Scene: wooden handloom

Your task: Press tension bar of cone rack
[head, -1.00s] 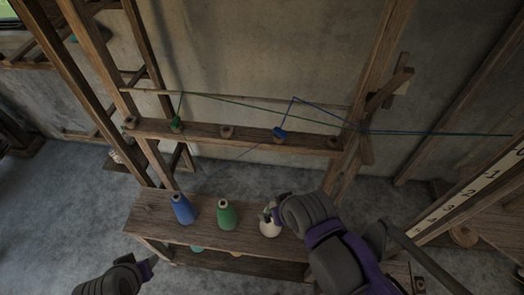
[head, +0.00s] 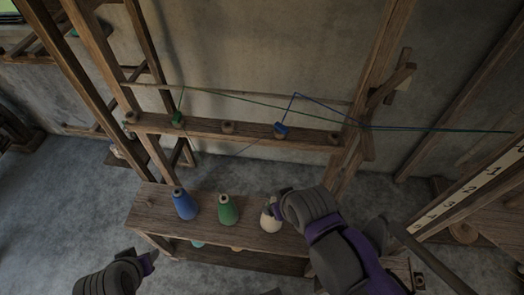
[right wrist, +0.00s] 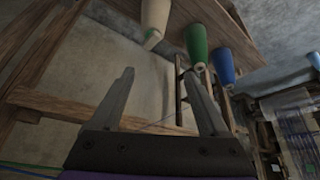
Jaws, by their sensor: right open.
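The wooden cone rack has a lower shelf (head: 150,205) carrying a blue cone (head: 185,206), a green cone (head: 228,211) and a white cone (head: 269,221). Above it are a crossbeam (head: 205,127) with small spools and a thin bar (head: 225,93); I cannot tell which is the tension bar. My right gripper (head: 273,205) is beside the top of the white cone, below the crossbeam. In the right wrist view its fingers (right wrist: 159,72) are spread with nothing between them. My left gripper (head: 150,261) is low at the left, away from the shelf; its jaws are unclear.
Green and blue threads (head: 420,129) run from the crossbeam's spools to the right. Slanted wooden posts (head: 155,155) flank the rack. A numbered board (head: 465,190) stands at the right. Grey floor (head: 65,200) is clear at the left.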

